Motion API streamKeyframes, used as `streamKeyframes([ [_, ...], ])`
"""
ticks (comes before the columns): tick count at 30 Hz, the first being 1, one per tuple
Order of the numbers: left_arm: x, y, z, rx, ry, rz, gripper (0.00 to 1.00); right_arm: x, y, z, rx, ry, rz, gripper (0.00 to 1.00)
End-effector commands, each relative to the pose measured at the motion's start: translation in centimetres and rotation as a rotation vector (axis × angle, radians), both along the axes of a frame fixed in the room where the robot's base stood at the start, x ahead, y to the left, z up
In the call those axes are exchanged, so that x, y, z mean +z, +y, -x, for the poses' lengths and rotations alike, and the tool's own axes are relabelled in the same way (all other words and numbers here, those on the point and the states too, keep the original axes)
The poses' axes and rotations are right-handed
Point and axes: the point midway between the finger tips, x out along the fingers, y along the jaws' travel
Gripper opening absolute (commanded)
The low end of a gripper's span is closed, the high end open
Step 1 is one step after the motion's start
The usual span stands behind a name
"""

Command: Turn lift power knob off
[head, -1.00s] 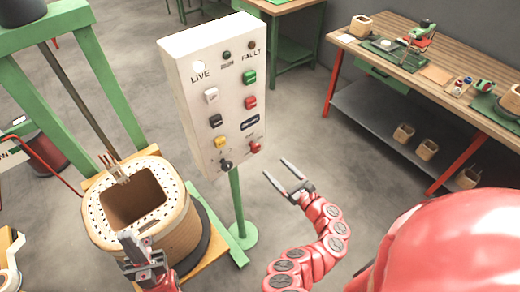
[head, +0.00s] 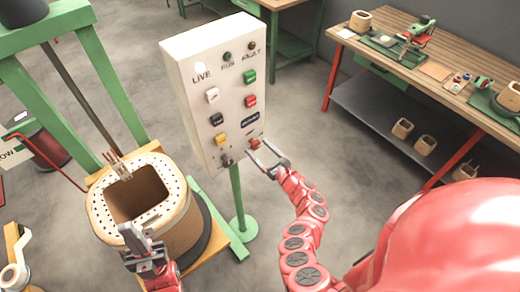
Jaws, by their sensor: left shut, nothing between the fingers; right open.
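The white control box (head: 205,125) stands on a green post at the centre of the head view. At its bottom edge are a red knob (head: 254,143) on the right and a black knob (head: 227,159) on the left. Their small labels are too small to read. My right gripper (head: 258,151) is open at the red knob, its fingers pointing up-left around or just in front of it; I cannot tell whether they touch it. My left gripper (head: 136,234) is shut and empty over the front rim of the wooden coil (head: 180,240).
The box also carries several coloured switches, with a lit white lamp (head: 199,68) by LIVE. A green lift frame (head: 80,110) stands left, its rod reaching the coil. A workbench (head: 440,75) stands at the right. Floor between box and bench is clear.

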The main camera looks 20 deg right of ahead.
Motion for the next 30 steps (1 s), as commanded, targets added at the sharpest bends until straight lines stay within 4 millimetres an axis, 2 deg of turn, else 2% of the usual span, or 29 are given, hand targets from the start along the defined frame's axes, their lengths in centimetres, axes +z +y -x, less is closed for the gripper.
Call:
streamKeyframes([
  [2, 0.0, 0.0, 0.0, 0.000, 0.000, 0.000, 0.00, 0.0, 0.0, 0.0, 0.000, 0.000, 0.000, 0.82],
  [16, 0.0, 0.0, 0.0, 0.000, 0.000, 0.000, 0.00, 0.0, 0.0, 0.0, 0.000, 0.001, 0.000, 0.00],
  [23, -0.4, 0.0, 0.0, 0.000, 0.000, 0.000, 0.00, -0.2, 0.0, 0.0, -0.001, -0.005, 0.015, 0.00],
  [30, -2.2, 0.0, 0.0, 0.000, 0.000, 0.000, 0.00, -0.5, 0.0, 0.0, -0.001, -0.038, 0.107, 0.00],
])
